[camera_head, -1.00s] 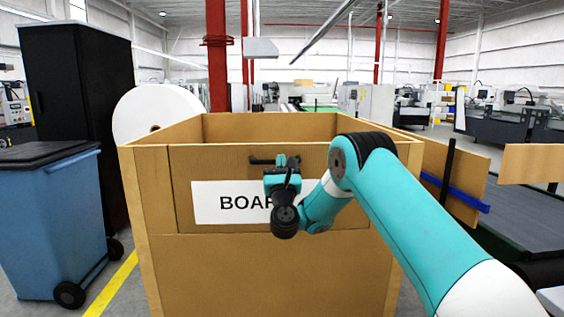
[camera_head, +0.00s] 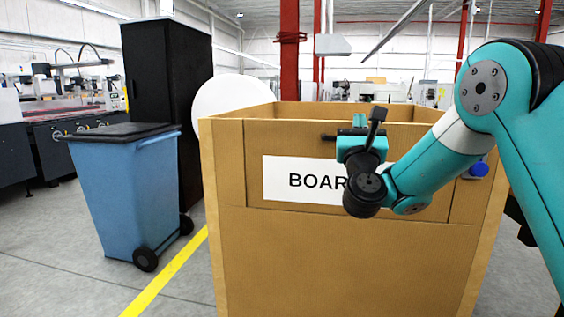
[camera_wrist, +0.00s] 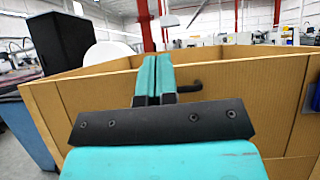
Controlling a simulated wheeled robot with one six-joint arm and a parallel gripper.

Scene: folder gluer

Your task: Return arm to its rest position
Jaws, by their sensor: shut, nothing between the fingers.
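My gripper (camera_wrist: 154,72) is shut and empty; in the wrist view its two teal fingers lie together, pointing at the cardboard-brown box. In the head view my gripper (camera_head: 361,120) is in front of the box's labelled front, near its top edge. My teal arm reaches in from the right, bent at the elbow. The brown box (camera_head: 330,260) has a white label (camera_head: 290,180) reading "BOAR", the rest hidden behind my arm. A dark handle (camera_wrist: 190,87) sticks out by the fingers in the wrist view. I cannot tell whether the fingers touch the box.
A blue wheeled bin (camera_head: 130,200) stands left of the box, with a tall black cabinet (camera_head: 170,100) and a white roll (camera_head: 230,96) behind. A yellow floor line (camera_head: 165,280) runs between bin and box. Grey floor at the lower left is clear.

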